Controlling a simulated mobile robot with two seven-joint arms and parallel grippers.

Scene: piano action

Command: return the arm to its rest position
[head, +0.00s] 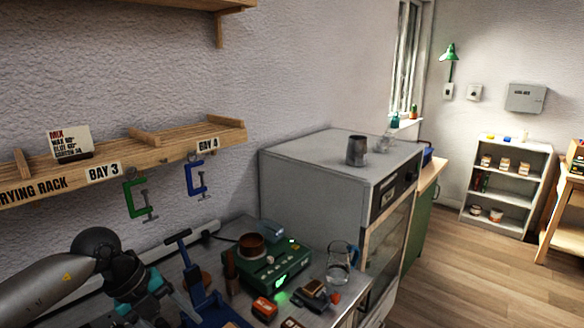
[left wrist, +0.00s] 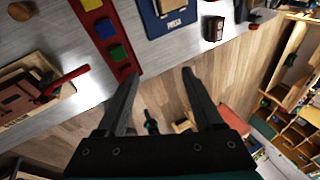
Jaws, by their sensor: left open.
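My left arm comes in from the left in the head view, and its dark and teal wrist is over the near end of the worktop (head: 215,232). In the left wrist view my left gripper (left wrist: 159,73) is open, with nothing between its fingers. The fingers are over the wooden floor (left wrist: 160,90), beyond the edge of the metal worktop. In the head view the fingers cannot be made out. My right gripper is in neither view.
A green device (head: 275,268), a glass jug (head: 339,262) and a blue press-like tool (head: 205,300) stand on the worktop. A wooden rack (head: 190,145) with clamps juts from the wall above. A red tray (left wrist: 95,20) with coloured blocks lies near the worktop edge.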

